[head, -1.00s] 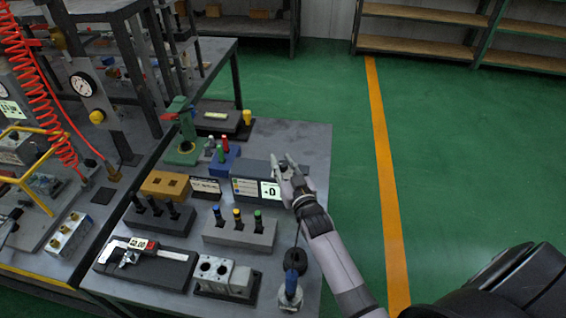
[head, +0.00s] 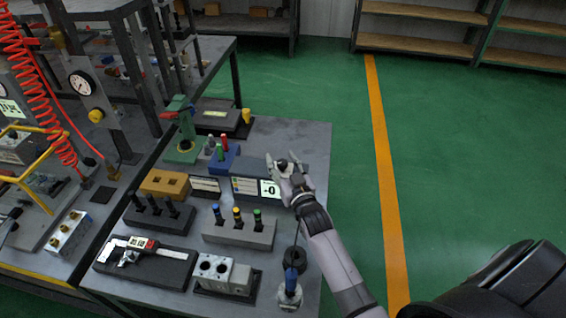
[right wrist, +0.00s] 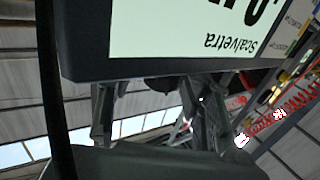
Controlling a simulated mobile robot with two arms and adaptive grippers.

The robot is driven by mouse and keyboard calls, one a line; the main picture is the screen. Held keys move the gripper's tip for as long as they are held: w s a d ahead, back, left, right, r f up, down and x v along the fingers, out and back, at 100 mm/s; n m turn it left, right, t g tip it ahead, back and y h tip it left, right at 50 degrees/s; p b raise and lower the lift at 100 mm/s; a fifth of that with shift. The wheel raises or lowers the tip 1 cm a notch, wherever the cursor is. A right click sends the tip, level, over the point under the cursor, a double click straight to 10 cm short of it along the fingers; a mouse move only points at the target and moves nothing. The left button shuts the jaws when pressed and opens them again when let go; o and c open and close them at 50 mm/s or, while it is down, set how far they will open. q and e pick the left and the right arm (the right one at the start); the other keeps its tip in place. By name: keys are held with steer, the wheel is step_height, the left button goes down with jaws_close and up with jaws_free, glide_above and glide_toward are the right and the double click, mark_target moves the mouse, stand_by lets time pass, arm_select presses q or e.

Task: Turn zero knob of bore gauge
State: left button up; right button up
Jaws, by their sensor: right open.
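The display box (head: 244,187) is a dark unit with a bright screen (head: 269,188) that reads about "-0", near the right side of the bench. A cabled probe with a blue handle (head: 290,280) stands at the bench's front right. My right gripper (head: 282,163) is open behind the box's right end, with a small dark knob between its fingers; I cannot tell whether they touch it. In the right wrist view the box's screen (right wrist: 190,30) hangs upside down, its lower part labelled "Scalvetra". The dark knob (right wrist: 165,82) shows partly between the fingers. My left gripper is not in view.
A grey block with coloured plugs (head: 238,233) and a caliper on a dark base (head: 145,262) lie left of my right arm. A green stand (head: 184,145) and a blue block (head: 223,158) are behind. The floor right of the bench is clear.

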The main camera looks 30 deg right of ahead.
steer(key=s+a, duration=0.1)
steer(key=s, duration=1.1)
steer(key=shift+a, duration=0.25)
